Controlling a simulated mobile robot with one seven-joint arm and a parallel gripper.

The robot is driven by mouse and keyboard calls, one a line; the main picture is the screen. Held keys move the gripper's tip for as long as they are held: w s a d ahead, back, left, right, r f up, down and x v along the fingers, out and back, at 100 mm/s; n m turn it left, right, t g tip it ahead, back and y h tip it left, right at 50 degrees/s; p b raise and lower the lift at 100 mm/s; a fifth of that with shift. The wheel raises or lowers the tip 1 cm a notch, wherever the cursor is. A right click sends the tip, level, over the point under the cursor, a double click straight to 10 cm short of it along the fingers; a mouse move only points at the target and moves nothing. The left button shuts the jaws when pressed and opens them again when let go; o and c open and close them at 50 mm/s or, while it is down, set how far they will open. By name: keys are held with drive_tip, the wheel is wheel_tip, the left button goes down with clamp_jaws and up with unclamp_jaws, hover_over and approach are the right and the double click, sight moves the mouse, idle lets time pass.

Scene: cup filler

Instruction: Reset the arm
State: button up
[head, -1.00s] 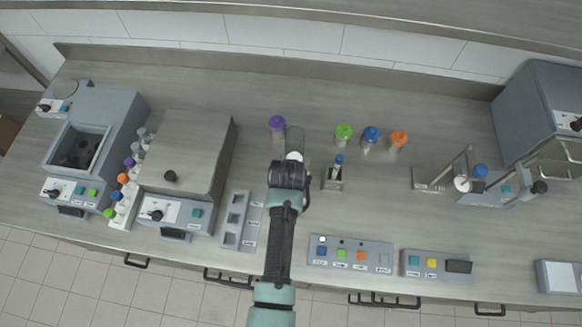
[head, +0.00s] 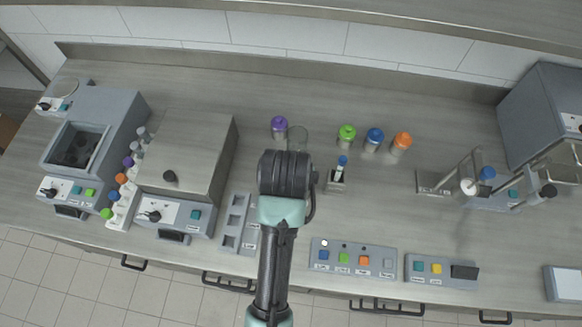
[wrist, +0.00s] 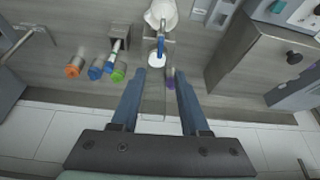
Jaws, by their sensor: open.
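My gripper shows in the wrist view (wrist: 158,75) with its two blue-grey fingers apart and nothing seen held between them. In the head view, my dark wrist hides the fingers and stands over the middle of the bench, in front of a clear glass cup (head: 298,138). The cup stands upright on the bench, apart from my wrist in the picture. A purple-capped bottle (head: 279,127) stands to its left; it also shows beside the right finger in the wrist view (wrist: 171,79).
Green (head: 347,134), blue (head: 374,139) and orange (head: 402,143) capped bottles stand to the right. A small stand with a blue-capped tube (head: 342,164) is nearer. A button panel (head: 352,258) lies at the front edge. A metal-lidded box (head: 185,150) stands left.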

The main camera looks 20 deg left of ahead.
drive_tip(key=shift+s+r, duration=0.15)
drive_tip(key=shift+r, duration=0.25)
idle(0.3)
